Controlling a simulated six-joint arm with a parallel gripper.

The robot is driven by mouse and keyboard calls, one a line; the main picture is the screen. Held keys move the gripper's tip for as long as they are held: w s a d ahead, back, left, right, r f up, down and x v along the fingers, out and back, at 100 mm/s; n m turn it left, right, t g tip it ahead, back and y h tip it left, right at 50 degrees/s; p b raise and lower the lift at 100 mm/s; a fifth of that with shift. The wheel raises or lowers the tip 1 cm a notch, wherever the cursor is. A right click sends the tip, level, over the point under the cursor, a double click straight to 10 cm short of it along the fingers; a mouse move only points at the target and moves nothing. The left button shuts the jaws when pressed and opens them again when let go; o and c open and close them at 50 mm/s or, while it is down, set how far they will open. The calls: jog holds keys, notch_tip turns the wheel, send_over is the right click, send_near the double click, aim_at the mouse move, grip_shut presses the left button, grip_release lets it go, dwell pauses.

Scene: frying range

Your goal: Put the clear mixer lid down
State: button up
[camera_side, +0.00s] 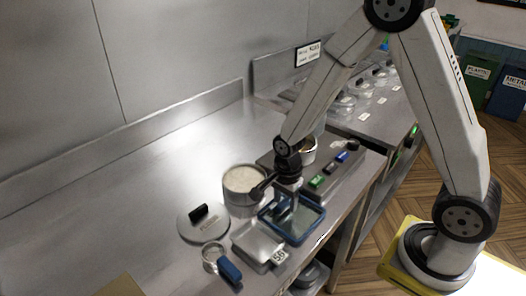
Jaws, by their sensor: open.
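A square, see-through panel with a blue frame (313,229) lies on the steel counter at the front edge; it looks like the clear mixer lid, though I cannot be sure. My gripper (284,208) is over its left back part, pointing down, with its jaws open. The gripper hides part of the panel, and whether the fingers touch it cannot be told. A round grey lid (211,229) with a black handle lies flat to the left.
A pot of pale powder (244,181) stands close behind the gripper. A steel box (254,242) with a tag and a small blue-handled cup (215,257) stand in front. A panel with coloured buttons (330,177) is at right.

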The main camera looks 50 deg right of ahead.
aim_at(286, 202)
notch_tip(286, 202, up, 12)
dwell(0.8)
dwell(0.6)
jog(key=s+f+n+t, duration=0.2)
jog(key=s+n, duration=0.4)
jog(key=n, duration=1.2)
jog(key=shift+s+f+t, duration=0.15)
jog(key=shift+f+t, duration=0.15)
jog(key=shift+f, duration=0.2)
